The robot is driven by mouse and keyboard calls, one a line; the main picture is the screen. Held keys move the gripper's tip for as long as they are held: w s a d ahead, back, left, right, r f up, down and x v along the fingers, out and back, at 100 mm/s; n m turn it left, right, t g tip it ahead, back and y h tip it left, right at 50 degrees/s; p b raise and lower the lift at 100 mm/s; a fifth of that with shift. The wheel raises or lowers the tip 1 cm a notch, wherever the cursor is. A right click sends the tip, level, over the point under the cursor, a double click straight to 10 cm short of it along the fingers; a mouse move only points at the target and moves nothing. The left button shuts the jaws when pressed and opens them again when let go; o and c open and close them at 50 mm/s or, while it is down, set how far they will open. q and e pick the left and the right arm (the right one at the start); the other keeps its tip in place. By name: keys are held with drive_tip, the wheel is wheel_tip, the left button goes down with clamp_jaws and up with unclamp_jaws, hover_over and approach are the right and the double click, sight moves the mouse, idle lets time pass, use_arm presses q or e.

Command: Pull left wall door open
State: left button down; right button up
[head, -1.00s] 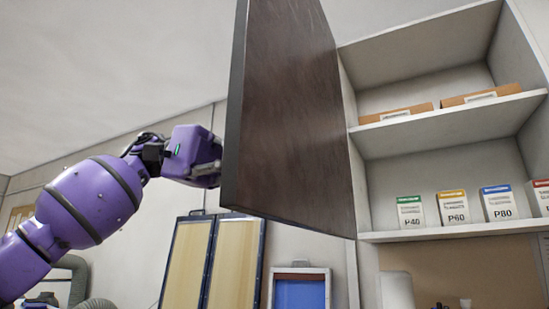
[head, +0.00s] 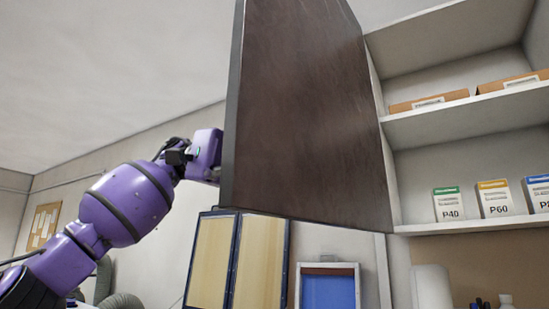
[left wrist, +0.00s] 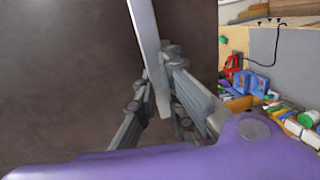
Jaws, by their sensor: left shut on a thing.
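The left wall door (head: 300,110) is a dark brown panel with a dark edge. It stands swung out from the wall cabinet (head: 391,160), its free edge to the left and the shelves uncovered. In the left wrist view, the door's brown face (left wrist: 60,80) fills the left and middle. A light grey bar handle (left wrist: 146,35) runs down it. My left gripper (left wrist: 157,78) is shut around this handle near its lower end. In the head view the door hides the fingers and handle; only my purple wrist shows left of the door edge. My right gripper is not in view.
Cabinet shelves hold cardboard boxes (head: 428,103) and cartons marked P40 (head: 447,205) and P60 (head: 494,199). Below the door are framed tan panels (head: 259,262) and a blue-faced frame (head: 328,292). Cluttered small items (left wrist: 262,90) show at right in the wrist view.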

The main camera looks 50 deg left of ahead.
use_arm(q)
drive_tip(key=shift+r, duration=0.1)
drive_tip(key=c, duration=2.1)
unclamp_jaws()
drive_tip(key=shift+v, duration=3.7)
drive_tip(key=shift+w, duration=0.1)
